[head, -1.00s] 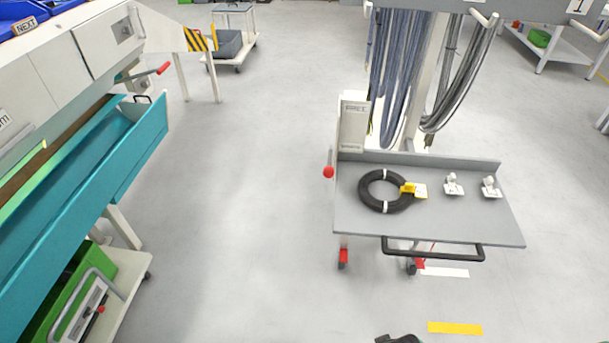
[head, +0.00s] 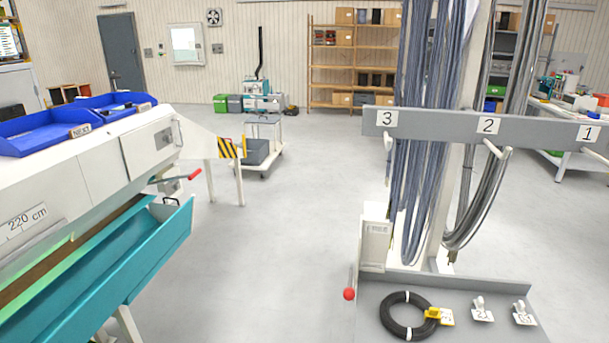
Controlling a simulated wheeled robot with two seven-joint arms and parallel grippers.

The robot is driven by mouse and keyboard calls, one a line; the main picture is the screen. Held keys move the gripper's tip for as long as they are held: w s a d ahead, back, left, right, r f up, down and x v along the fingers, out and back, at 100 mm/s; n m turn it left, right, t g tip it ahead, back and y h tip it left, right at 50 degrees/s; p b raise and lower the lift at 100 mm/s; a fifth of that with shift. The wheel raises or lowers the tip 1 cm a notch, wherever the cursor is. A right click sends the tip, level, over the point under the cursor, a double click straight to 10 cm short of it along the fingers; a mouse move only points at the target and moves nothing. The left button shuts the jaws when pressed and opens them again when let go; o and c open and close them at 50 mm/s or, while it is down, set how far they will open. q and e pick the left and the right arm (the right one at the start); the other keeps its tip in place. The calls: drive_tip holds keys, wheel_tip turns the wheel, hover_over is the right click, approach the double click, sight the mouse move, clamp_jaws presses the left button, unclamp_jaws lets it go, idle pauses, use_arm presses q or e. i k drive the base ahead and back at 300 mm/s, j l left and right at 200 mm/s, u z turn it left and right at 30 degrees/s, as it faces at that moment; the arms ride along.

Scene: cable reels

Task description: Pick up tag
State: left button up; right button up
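Low on the right in the head view, a black cable coil (head: 387,317) lies on the grey shelf (head: 455,291) of a cart. A yellow clip with a tag (head: 437,315) sits at the coil's right side. Two small white tags stand to its right: one tag (head: 482,310) nearer the coil and another tag (head: 524,314) near the shelf's right end. Their small print is hard to read. Neither of my grippers is in view.
Above the shelf, a grey bar (head: 405,122) carries labels 3, 2 and 1, with hanging cables (head: 418,170). A red-knobbed lever (head: 349,294) is at the shelf's left. A white machine with a teal trough (head: 130,270) fills the left. Open floor (head: 270,260) lies between.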

sight(445, 315)
drive_tip(key=l+u, duration=0.15)
drive_tip(key=l, duration=2)
